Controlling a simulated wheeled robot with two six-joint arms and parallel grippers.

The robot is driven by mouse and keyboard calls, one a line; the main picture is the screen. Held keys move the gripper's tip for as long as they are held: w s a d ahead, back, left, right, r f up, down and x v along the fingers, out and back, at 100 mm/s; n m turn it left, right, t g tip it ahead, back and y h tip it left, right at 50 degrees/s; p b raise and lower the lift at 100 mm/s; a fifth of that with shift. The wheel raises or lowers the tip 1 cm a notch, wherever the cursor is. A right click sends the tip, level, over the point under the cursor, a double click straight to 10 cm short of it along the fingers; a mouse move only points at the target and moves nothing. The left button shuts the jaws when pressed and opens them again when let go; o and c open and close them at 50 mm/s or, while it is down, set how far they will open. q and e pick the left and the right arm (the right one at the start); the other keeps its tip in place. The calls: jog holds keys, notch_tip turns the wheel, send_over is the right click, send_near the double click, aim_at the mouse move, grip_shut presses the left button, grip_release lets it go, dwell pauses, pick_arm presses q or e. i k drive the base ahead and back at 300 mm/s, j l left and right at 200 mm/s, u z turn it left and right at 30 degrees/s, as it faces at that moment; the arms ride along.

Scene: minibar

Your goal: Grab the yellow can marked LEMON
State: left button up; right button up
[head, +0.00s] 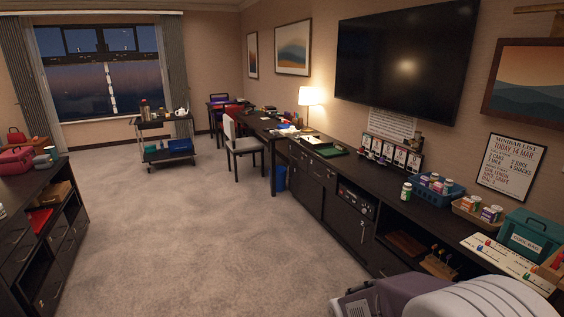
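I cannot pick out a yellow can marked LEMON. A white and green can or bottle (406,190) stands alone on the long dark sideboard (330,173) at the right. Behind it, a blue basket (441,190) holds several small containers, and a tan tray (466,211) holds several more. Their labels are too small to read. A framed minibar list (509,168) on the wall above reads TODAY 14 MAR and seems to mention a lemon can. Neither of my grippers is in view.
A teal cool bag (531,236) and a white board (505,262) with small coloured items lie at the sideboard's right end. A dark shelf unit (62,205) stands at left. A trolley (165,135) and chair (242,147) stand further back. The carpet (190,230) between is clear.

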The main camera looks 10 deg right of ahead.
aim_at(435, 177)
jog(key=i+l+z, duration=0.15)
jog(key=i, duration=0.35)
jog(key=i+z, duration=0.15)
jog(key=i, duration=0.35)
jog(key=i+z, duration=0.15)
jog(key=i, duration=0.35)
jog(key=i+z, duration=0.1)
jog(key=i, duration=0.4)
jog(key=i+j+z, duration=0.15)
jog(key=i, duration=0.35)
jog(key=i+j+z, duration=0.15)
jog(key=i, duration=0.35)
jog(key=i+j+z, duration=0.15)
jog(key=i, duration=0.35)
jog(key=i+l+z, duration=0.2)
jog(key=i+z, duration=0.3)
jog(key=i, duration=0.25)
jog(key=i+j+z, duration=0.1)
jog(key=i+z, duration=0.4)
jog(key=i, duration=0.3)
